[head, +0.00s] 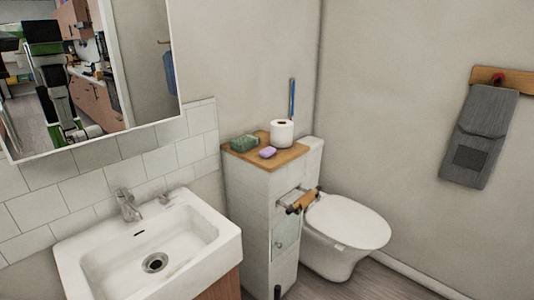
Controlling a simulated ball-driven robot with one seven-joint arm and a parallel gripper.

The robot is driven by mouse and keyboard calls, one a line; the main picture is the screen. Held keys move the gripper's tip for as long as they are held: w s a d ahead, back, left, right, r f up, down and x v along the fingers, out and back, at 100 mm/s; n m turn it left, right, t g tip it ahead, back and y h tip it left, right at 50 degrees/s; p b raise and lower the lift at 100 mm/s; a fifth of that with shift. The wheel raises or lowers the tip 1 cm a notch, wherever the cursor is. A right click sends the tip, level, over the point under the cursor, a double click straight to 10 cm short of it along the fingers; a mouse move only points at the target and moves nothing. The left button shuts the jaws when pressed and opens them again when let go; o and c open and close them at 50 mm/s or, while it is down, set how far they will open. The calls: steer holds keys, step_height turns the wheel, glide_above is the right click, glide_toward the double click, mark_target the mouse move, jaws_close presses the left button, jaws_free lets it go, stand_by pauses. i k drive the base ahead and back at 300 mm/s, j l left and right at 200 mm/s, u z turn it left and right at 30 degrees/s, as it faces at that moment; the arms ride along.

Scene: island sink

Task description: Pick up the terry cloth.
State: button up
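A grey cloth (479,135) hangs on the right wall from a red hook on a wooden rail (500,79). It is the most likely terry cloth, with a darker square patch near its lower end. It hangs clear of the toilet and floor. A blue cloth (168,73) also shows as a reflection in the mirror. My gripper cannot be made out directly.
A sink (210,238) with a tap stands at front left under a mirror (140,60). A narrow cabinet (245,205) holds a green object, purple soap and a paper roll. The toilet (345,225) stands right of it. Floor shows at lower right.

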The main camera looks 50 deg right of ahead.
mark_target(244, 144)
steer(key=i+l, duration=0.9)
